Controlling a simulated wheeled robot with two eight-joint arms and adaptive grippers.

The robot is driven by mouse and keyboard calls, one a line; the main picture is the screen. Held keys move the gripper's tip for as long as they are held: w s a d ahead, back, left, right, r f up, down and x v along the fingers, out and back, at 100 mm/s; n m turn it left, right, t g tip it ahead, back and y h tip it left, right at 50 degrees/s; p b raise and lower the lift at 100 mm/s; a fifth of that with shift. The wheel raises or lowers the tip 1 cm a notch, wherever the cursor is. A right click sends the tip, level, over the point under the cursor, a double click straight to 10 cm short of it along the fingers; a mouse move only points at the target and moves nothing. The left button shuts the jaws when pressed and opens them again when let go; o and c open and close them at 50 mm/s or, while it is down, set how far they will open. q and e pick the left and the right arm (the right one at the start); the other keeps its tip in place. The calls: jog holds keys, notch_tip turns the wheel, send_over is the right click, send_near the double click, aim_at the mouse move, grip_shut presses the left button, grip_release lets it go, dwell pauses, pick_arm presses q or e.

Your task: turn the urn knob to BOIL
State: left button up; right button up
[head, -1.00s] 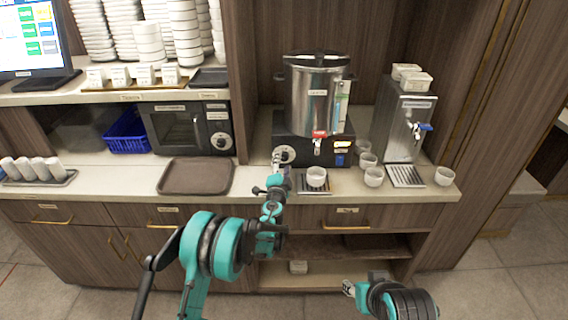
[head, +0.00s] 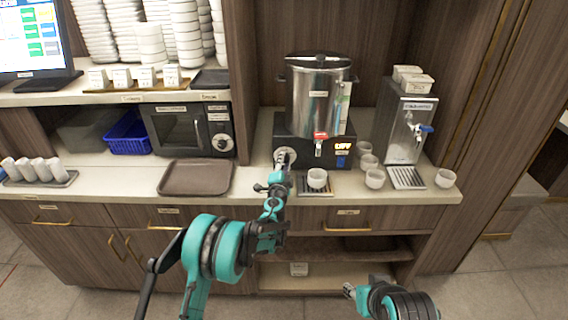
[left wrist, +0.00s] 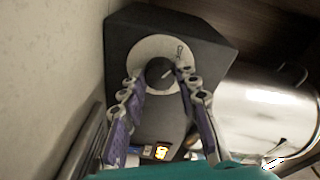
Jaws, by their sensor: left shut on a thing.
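The urn (head: 318,98) is a steel cylinder with a dark lid, standing on a black base (head: 318,152) at the back of the counter. It also shows in the left wrist view (left wrist: 265,110). The urn knob is a dark round knob (left wrist: 159,71) on a pale dial plate (left wrist: 180,50) on the base's front. The dial's marks are too small to read. My left gripper (left wrist: 160,80) is shut on the knob, a finger on either side. In the head view it (head: 281,165) covers much of the dial. My right gripper (head: 350,290) is low at the front; its fingers are unclear.
A white cup (head: 317,178) stands on the drip tray below the urn tap. More cups (head: 374,179) and a steel dispenser (head: 408,128) stand to the right. A brown tray (head: 196,192) and a microwave (head: 188,130) are to the left.

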pick_arm(q)
jog(key=m, duration=0.5)
jog(key=shift+r+m+g, duration=0.1)
jog(key=shift+m+g, duration=0.2)
jog(key=m+y, duration=0.1)
jog(key=m, duration=0.5)
jog(key=shift+d+b, duration=0.1)
jog(key=shift+b, duration=0.2)
jog(key=m+y, duration=0.1)
jog(key=m, duration=0.3)
jog(key=shift+d+m+g, duration=0.1)
jog(key=shift+m+g, duration=0.2)
jog(key=shift+m, duration=0.1)
jog(key=m+y, duration=0.1)
jog(key=m, duration=0.4)
jog(key=shift+d+b, duration=0.1)
jog(key=shift+b, duration=0.3)
jog(key=o, duration=1.2)
jog(key=shift+c, duration=0.2)
